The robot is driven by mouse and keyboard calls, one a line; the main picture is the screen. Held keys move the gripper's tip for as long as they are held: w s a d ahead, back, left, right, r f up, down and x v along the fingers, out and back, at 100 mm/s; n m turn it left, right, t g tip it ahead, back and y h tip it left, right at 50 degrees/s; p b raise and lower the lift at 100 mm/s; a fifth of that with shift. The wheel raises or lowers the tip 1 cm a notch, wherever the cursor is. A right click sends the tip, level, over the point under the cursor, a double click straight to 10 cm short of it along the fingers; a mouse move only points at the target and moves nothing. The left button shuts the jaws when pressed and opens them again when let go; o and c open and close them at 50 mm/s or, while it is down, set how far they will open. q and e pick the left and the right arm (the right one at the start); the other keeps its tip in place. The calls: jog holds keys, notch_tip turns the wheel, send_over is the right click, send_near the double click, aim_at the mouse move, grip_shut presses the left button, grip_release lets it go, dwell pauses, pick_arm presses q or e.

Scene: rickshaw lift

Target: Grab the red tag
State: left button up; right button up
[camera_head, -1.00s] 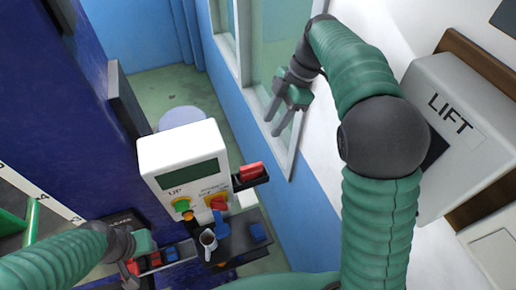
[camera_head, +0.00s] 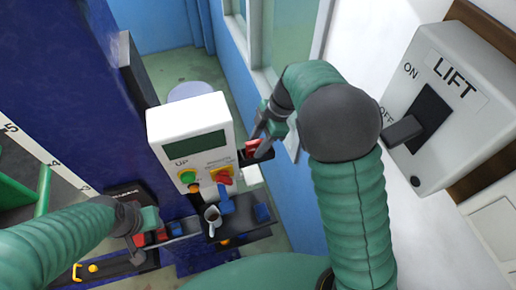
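The red tag (camera_head: 252,147) lies on a small black shelf (camera_head: 262,154) at the right side of the white control box. My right gripper (camera_head: 260,146) points down beside the tag and overlaps its right part. The dark fingers are small here. I cannot tell how far apart they are or whether they touch the tag. My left gripper (camera_head: 137,246) is at the lower left, by a low shelf with red items. Its fingers are hard to make out.
The white control box (camera_head: 189,128) has a green and a red knob. A blue column stands left.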

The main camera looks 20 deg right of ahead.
jog(key=shift+s+r, duration=0.1)
jog(key=shift+s, duration=0.05)
jog(key=shift+c, duration=0.8)
jog(key=shift+w+a, duration=0.2)
jog(key=shift+w, duration=0.15)
grip_shut()
jog(key=shift+s+d, duration=0.1)
jog(key=shift+s, duration=0.05)
